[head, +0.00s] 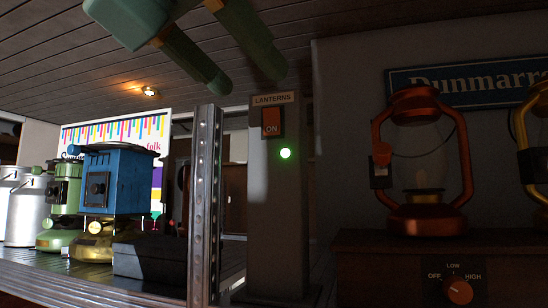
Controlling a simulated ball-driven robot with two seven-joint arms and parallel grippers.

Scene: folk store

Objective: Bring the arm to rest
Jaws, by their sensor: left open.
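My left gripper (246,90) hangs in from the top of the head view, green with two long dark green fingers. The fingers are spread apart with nothing between them. Their tips are in front of and above the grey post (278,205) that bears the LANTERNS label (273,99). No contact with the post can be made out. A red switch (272,123) marked ON is on the post below the tips, and a green light (285,153) glows beside it. My right gripper is not in view.
A copper-red lantern (424,224) stands on a brown box with a dial (458,291) at right; a yellow lantern (538,150) is cut off beside it. A metal upright (204,200) stands left of the post. Blue (115,185) and green (64,195) appliances stand on the left counter.

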